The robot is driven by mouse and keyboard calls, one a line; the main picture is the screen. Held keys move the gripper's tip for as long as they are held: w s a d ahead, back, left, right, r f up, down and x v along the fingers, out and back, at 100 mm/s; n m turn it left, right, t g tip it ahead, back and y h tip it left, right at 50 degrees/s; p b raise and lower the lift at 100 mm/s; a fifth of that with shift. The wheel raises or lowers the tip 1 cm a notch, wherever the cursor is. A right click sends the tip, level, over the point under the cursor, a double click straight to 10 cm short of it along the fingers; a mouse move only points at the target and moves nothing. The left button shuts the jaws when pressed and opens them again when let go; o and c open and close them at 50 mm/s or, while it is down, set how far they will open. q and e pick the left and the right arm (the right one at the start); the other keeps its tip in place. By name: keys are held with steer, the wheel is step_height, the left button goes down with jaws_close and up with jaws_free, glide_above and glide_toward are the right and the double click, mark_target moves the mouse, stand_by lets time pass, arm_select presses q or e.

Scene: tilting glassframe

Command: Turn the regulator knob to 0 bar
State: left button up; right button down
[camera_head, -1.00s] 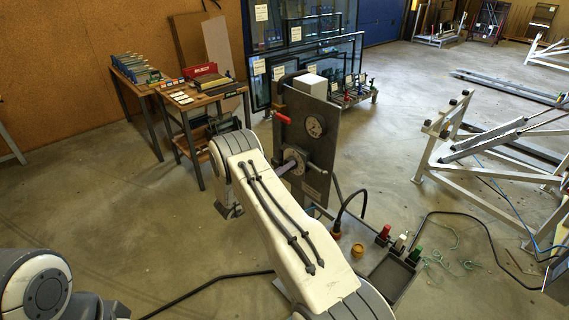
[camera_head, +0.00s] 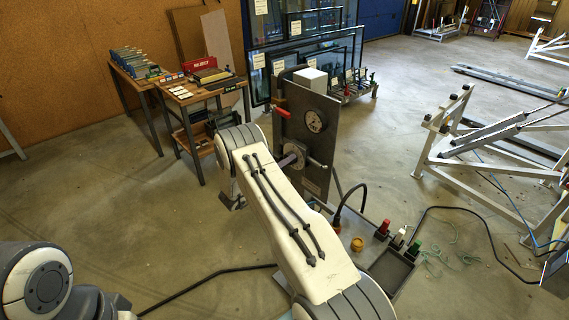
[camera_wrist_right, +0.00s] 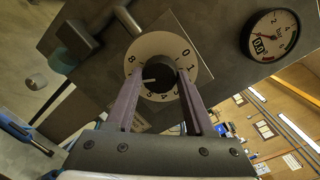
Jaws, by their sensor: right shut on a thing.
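The regulator knob is dark and sits in the middle of a pale numbered dial (camera_wrist_right: 150,45) in the right wrist view. A small white mark on the knob (camera_wrist_right: 160,73) points left, toward the lower left of the dial. The 0 is at the dial's upper right and the 8 at its left. My right gripper (camera_wrist_right: 165,85) is shut on the knob, with one purple finger on each side. In the head view my right gripper (camera_head: 288,161) reaches the dark upright panel (camera_head: 322,145). My left gripper is out of view.
A red handle (camera_head: 281,112) sticks out left of the gauge. A lever (camera_head: 317,162) juts out right of the knob. A black hose (camera_head: 338,212) and a dark tray (camera_head: 391,269) are right of my arm. A wooden table (camera_head: 200,92) stands behind to the left.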

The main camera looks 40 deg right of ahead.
steer(key=m+g+b, duration=0.1)
steer(key=m+b, duration=0.1)
steer(key=m, duration=0.9)
steer(key=m+g+b, duration=0.1)
steer(key=m+b, duration=0.1)
steer(key=m, duration=0.8)
steer(key=m+g+b, duration=0.1)
steer(key=m+b, duration=0.1)
steer(key=m, duration=0.9)
steer(key=shift+w+a+f+m+h, duration=0.1)
steer(key=shift+w+f+m+h, duration=0.05)
steer(key=shift+f+m+h, duration=0.15)
stand_by(0.7)
stand_by(0.5)
steer(key=shift+c, duration=1.3)
jaws_free()
steer(key=shift+r, duration=0.1)
steer(key=shift+a, duration=0.1)
